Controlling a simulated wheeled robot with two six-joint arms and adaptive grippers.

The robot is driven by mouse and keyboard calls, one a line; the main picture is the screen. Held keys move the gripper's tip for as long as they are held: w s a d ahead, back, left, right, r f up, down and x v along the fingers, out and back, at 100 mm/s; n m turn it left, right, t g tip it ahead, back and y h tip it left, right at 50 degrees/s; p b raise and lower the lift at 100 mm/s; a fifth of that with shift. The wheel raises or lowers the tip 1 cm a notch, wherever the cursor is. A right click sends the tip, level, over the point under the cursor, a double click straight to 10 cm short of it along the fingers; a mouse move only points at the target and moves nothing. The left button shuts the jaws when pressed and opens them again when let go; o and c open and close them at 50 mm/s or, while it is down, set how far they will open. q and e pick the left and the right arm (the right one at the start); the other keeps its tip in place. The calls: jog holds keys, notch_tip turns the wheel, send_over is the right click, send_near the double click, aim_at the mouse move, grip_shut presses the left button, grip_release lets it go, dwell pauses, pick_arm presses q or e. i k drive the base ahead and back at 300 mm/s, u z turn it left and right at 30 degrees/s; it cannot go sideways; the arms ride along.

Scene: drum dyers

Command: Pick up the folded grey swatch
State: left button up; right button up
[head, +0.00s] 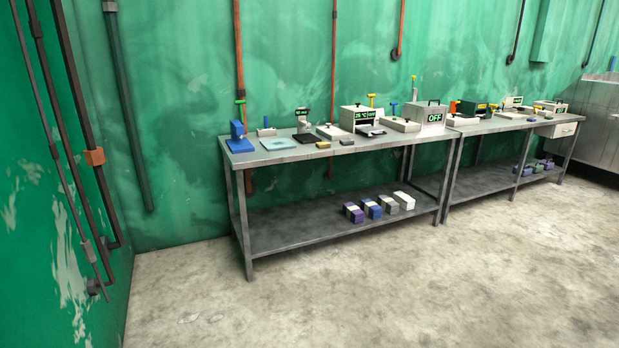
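On the lower shelf (310,232) of the nearer metal table, several small folded bundles stand in a row. A grey one (391,209), which looks like the folded grey swatch, stands between a blue one (372,211) and a white one (405,202). A purple one (354,214) is at the row's left end. The bundles are small in the picture, so their folds are hard to make out. Neither of my grippers is in view.
A second table (500,125) adjoins on the right, with more bundles below. The concrete floor (330,300) in front is clear. Pipes run along the green walls.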

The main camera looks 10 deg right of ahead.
aim_at(343, 142)
jog(key=z, duration=0.65)
jog(key=i, duration=1.75)
jog(key=z, duration=0.5)
jog(key=i, duration=2.1)
jog(key=u, duration=0.15)
